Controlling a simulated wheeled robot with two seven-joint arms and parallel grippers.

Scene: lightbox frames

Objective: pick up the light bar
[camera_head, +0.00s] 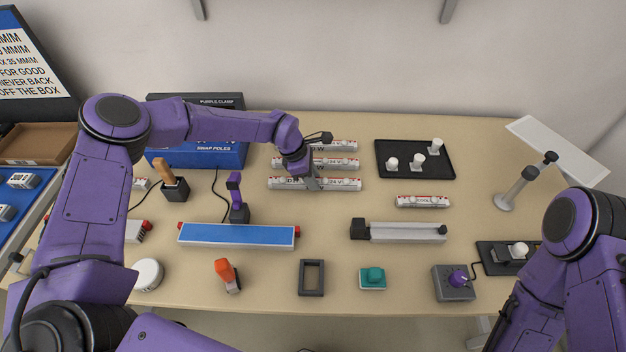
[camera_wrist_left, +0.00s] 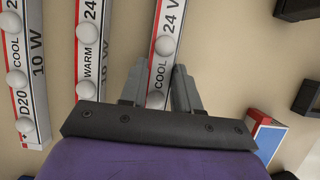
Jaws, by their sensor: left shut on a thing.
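Three white light bars with red ends lie side by side near the back middle of the table: the far one (camera_head: 340,146), the middle one (camera_head: 340,163) and the near one (camera_head: 340,184). My left gripper (camera_head: 313,184) comes down over the near bar and is shut on it. In the left wrist view, the gripper's fingers (camera_wrist_left: 160,90) stand on both sides of that bar (camera_wrist_left: 168,45), marked COOL and 24 V. The other bars, marked WARM (camera_wrist_left: 88,40) and 10 W (camera_wrist_left: 20,70), lie to its left. I cannot tell whether the held bar is off the table. My right gripper is out of view.
A black tray (camera_head: 385,175) with white knobs stands right of the bars. A shorter light bar (camera_head: 422,202) lies before it. A purple clamp (camera_head: 236,200) and a blue-topped bar (camera_head: 238,235) are at the front left.

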